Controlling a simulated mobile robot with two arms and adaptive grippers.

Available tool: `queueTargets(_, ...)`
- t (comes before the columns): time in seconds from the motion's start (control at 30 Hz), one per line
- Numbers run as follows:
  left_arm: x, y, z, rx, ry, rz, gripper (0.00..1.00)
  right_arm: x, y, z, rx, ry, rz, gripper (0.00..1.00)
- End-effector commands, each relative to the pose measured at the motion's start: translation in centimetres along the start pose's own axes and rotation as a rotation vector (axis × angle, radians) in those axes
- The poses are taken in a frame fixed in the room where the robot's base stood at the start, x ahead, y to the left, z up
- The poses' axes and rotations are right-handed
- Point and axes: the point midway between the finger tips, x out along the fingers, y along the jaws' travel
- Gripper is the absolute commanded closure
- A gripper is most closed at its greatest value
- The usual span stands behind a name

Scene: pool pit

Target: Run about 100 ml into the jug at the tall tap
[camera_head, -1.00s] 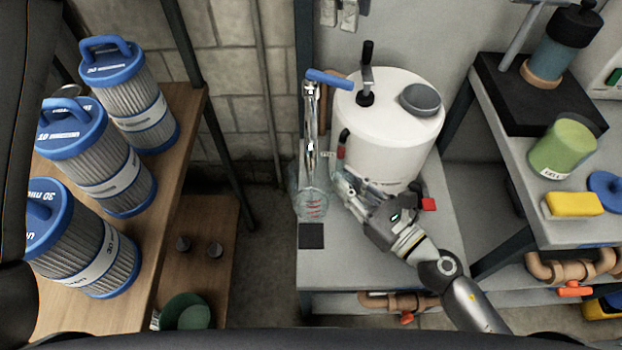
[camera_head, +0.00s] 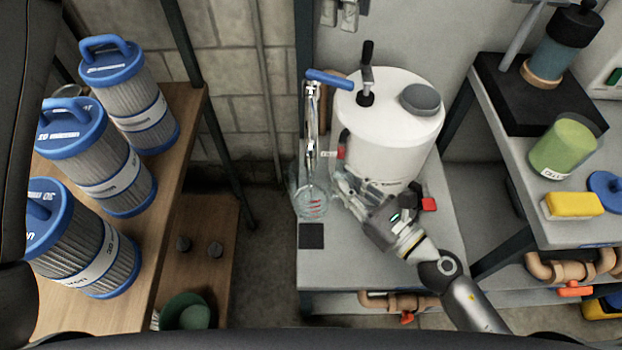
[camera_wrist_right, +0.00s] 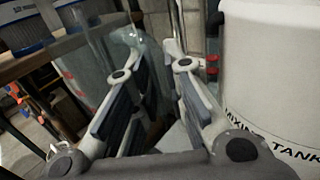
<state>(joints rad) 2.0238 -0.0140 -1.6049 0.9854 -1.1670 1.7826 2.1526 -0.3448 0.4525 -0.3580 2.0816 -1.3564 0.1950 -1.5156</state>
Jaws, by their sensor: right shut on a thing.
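The clear jug (camera_head: 312,205) with red marks stands at the left end of the grey bench, below the tall chrome tap (camera_head: 311,125). The tap has a blue lever (camera_head: 328,79), and its spout end appears over the jug's mouth. My right gripper (camera_head: 345,188) is shut on the jug from its right side. In the right wrist view the jug's clear wall (camera_wrist_right: 95,65) shows beyond and between the fingers (camera_wrist_right: 150,70). I cannot make out a water stream or a level in the jug. My left gripper is not visible.
A white mixing tank (camera_head: 390,130) stands right behind my right gripper. A dark square pad (camera_head: 311,236) lies in front of the jug. Blue-capped filter cartridges (camera_head: 110,170) stand on the left wooden shelf. A right table holds a green cup (camera_head: 563,148) and yellow sponge (camera_head: 573,205).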

Motion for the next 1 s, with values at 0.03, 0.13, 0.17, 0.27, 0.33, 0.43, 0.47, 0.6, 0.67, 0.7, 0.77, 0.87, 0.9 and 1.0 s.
queueTargets(0.03,0.0,0.0,0.0,0.0,0.0,0.0,0.64,0.0,0.0,0.1,0.0,-0.001,0.0,1.0)
queueTargets(0.13,0.0,0.0,0.0,0.0,0.0,0.0,0.64,0.0,0.0,0.1,0.0,-0.001,0.0,1.0)
queueTargets(0.17,0.0,0.0,0.0,0.0,0.0,0.0,0.64,0.0,0.0,0.1,0.0,-0.001,0.0,1.0)
queueTargets(0.27,0.0,0.0,0.0,0.0,0.0,0.0,0.64,0.0,0.0,0.1,0.0,-0.001,0.0,1.0)
queueTargets(0.33,0.0,0.0,0.0,0.0,0.0,0.0,0.64,0.0,0.0,0.1,0.0,-0.001,0.0,1.0)
queueTargets(0.43,0.0,0.0,0.0,0.0,0.0,0.0,0.64,-0.1,-0.1,0.0,0.001,-0.001,-0.001,1.0)
queueTargets(0.47,0.0,0.0,0.0,0.0,0.0,0.0,0.64,-0.4,-0.2,0.0,0.003,0.001,-0.002,1.0)
queueTargets(0.6,0.0,0.0,0.0,0.0,0.0,0.0,0.64,-2.9,-1.2,-0.1,0.005,0.002,-0.004,1.0)
queueTargets(0.67,0.0,0.0,0.0,0.0,0.0,0.0,0.64,-4.0,-1.7,-0.1,0.005,0.003,-0.004,1.0)
queueTargets(0.7,0.0,0.0,0.0,0.0,0.0,0.0,0.64,-4.8,-2.0,-0.1,0.005,0.002,-0.003,1.0)
queueTargets(0.77,0.0,0.0,0.0,0.0,0.0,0.0,0.64,-5.8,-2.5,-0.1,0.003,0.002,-0.003,1.0)
queueTargets(0.87,0.0,0.0,0.0,0.0,0.0,0.0,0.64,-7.0,-3.0,0.0,0.001,0.0,-0.001,1.0)
queueTargets(0.9,0.0,0.0,0.0,0.0,0.0,0.0,0.64,-7.2,-3.1,0.1,0.0,-0.001,0.0,1.0)
queueTargets(1.0,0.0,0.0,0.0,0.0,0.0,0.0,0.64,-7.4,-3.2,0.1,0.0,-0.002,0.0,1.0)
